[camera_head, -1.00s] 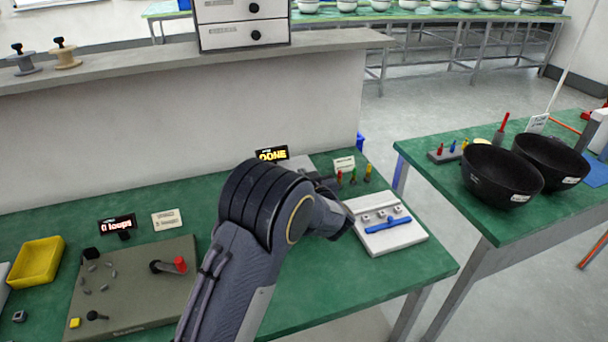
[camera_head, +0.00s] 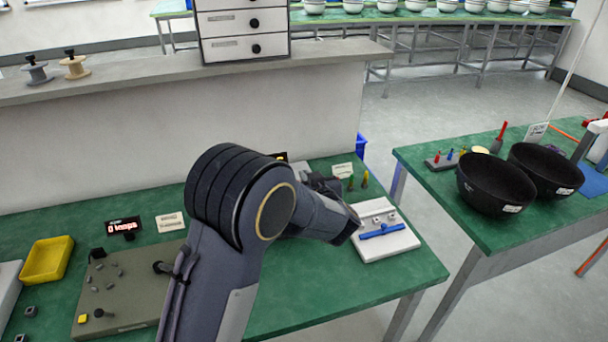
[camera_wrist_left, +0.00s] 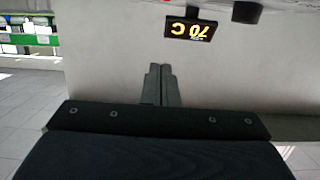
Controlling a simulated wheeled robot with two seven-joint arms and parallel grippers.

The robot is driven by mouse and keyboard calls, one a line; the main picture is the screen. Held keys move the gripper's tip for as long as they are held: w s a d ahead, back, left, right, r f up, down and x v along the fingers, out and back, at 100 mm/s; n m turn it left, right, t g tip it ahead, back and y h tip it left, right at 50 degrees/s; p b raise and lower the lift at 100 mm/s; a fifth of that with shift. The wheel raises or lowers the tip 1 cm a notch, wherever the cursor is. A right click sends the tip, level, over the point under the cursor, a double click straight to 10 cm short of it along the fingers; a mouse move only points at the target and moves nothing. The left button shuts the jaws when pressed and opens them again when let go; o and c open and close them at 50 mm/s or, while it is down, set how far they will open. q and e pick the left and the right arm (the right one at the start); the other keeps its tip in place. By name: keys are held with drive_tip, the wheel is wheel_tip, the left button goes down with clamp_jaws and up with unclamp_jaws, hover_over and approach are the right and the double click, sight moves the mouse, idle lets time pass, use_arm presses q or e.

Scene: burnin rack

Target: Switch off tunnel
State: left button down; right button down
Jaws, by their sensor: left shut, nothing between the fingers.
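A small black display (camera_wrist_left: 190,29) with yellow "70 C" text shows upside down at the top of the left wrist view. A dark part (camera_wrist_left: 247,12) sits to its right, cut by the frame edge. In the head view only a dark edge of a display (camera_head: 282,156) shows behind my arm, and most of the equipment there is hidden. I cannot make out the tunnel's body or its switch. My left gripper (camera_wrist_left: 160,70) is shut and empty, its fingers side by side against a pale wall, apart from the display. My right gripper is not in view.
A white block (camera_head: 388,243) with a blue bar lies right of my arm. Green and yellow pegs (camera_head: 358,182) stand behind it. A grey-brown board (camera_head: 135,285) and yellow tray (camera_head: 47,260) are at left. Black bowls (camera_head: 495,185) stand on the right table, across a gap.

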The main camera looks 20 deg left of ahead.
use_arm(q)
drive_tip(key=v, duration=0.3)
drive_tip(key=shift+w+d+r, duration=0.1)
drive_tip(key=shift+d+r, duration=0.05)
drive_tip(key=shift+r, duration=0.1)
drive_tip(key=s+a+r+m+g+h, duration=0.1)
drive_tip(key=s+r+m+h, duration=0.15)
drive_tip(key=s+h, duration=0.45)
drive_tip(key=s+r+m+h, duration=0.1)
drive_tip(key=s+r+h, duration=0.3)
drive_tip(key=s+h, duration=0.25)
drive_tip(key=s+a+f+g, duration=0.1)
drive_tip(key=s+f+g, duration=0.2)
drive_tip(key=s, duration=0.8)
drive_tip(key=s+a+f+m+g, duration=0.1)
drive_tip(key=s+f+g, duration=0.2)
drive_tip(key=s, duration=0.9)
drive_tip(key=shift+f+y, duration=0.3)
drive_tip(key=shift+y, duration=0.15)
